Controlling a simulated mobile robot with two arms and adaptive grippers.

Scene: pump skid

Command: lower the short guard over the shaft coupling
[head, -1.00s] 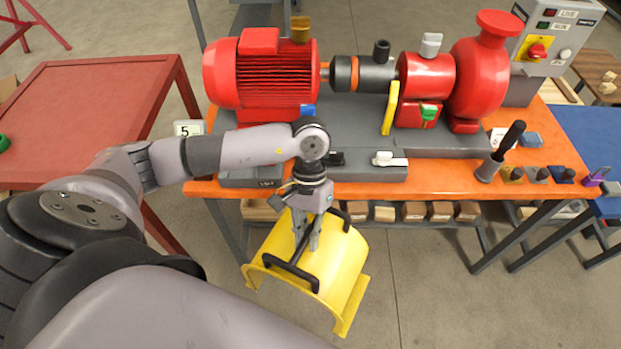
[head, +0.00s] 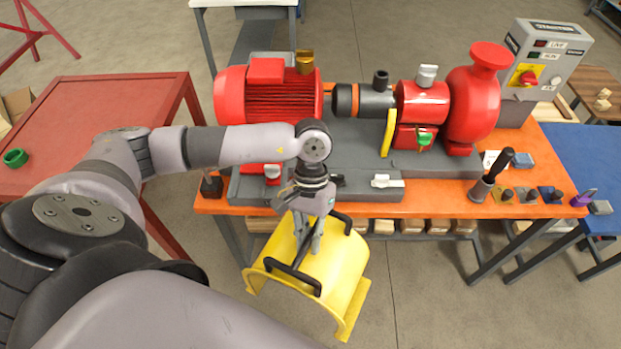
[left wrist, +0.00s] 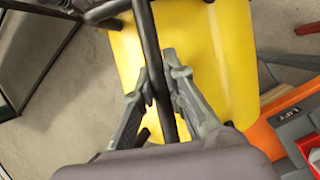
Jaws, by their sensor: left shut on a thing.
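The short guard (head: 338,270) is a yellow curved cover with black bar handles on top. It hangs in the air in front of the orange bench, below the bench top in the head view. My left gripper (head: 308,252) is shut on a black handle bar of the guard. In the left wrist view the fingers (left wrist: 163,105) close around the black bar, with the yellow guard (left wrist: 205,60) behind it. The shaft coupling (head: 345,99), dark with an orange ring, sits between the red motor (head: 265,98) and the red pump (head: 472,95), uncovered. My right gripper is not in view.
The orange bench (head: 450,208) carries the grey skid base. A yellow lever (head: 389,132) stands right of the coupling. A black-handled tool (head: 492,178) stands upright at the front right. A red table (head: 95,110) is at left, a blue table (head: 570,150) at right.

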